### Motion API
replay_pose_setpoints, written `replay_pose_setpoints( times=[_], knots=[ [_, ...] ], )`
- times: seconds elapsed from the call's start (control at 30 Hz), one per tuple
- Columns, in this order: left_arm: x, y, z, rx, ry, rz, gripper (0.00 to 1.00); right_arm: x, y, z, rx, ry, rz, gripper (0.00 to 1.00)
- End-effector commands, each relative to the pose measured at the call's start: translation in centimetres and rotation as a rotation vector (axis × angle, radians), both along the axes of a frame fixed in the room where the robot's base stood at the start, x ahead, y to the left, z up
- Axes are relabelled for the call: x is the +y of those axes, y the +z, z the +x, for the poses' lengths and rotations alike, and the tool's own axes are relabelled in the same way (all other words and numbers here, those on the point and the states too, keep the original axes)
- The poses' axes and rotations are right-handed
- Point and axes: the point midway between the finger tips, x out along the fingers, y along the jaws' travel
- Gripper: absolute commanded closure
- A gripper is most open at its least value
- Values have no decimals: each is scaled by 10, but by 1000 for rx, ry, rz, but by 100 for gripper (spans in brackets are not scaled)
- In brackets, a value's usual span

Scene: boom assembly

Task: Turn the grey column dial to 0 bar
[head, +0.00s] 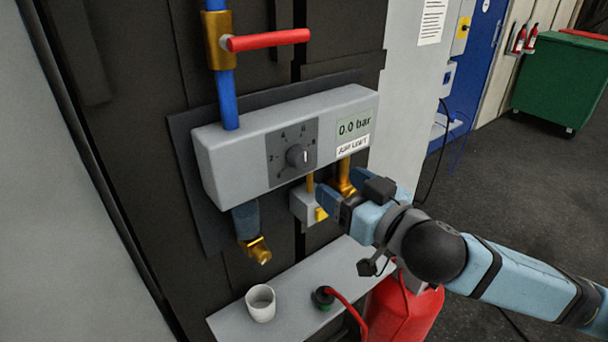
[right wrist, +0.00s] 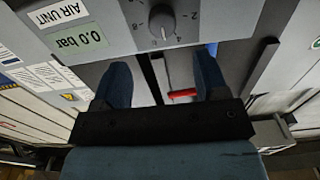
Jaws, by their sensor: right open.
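The grey dial (head: 298,156) is a round knob on a dark numbered plate on the front of the light grey air unit box (head: 232,165). The display (head: 355,126) to its right reads 0.0 bar. My right gripper (head: 338,198) is open and empty, below the box's lower right edge and apart from the dial. In the right wrist view, the picture is turned over; the dial (right wrist: 161,22) shows beyond the open fingers (right wrist: 162,68), not between them. The light mark on the knob is small, so its exact number is unclear. My left gripper is not in view.
A red lever valve (head: 268,40) sits on the blue pipe (head: 227,98) above the box. Brass fittings (head: 257,249) hang under the box.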

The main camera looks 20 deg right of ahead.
Motion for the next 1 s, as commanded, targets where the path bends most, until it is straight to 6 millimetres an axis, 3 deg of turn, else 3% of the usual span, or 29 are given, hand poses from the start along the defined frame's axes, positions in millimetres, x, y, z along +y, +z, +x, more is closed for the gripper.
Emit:
replay_pose_setpoints(
  times=[0.03,0.47,0.5,0.7,1.0],
  knots=[
    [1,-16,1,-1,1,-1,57,1,-7,3,-6,1,1,33],
    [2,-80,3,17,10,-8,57,8,-7,15,-4,7,-8,33],
    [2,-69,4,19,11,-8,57,11,2,25,-1,5,-7,33],
    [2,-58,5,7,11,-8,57,25,2,64,1,5,-9,33],
    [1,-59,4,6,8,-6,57,35,1,91,1,6,-8,33]
  ],
)
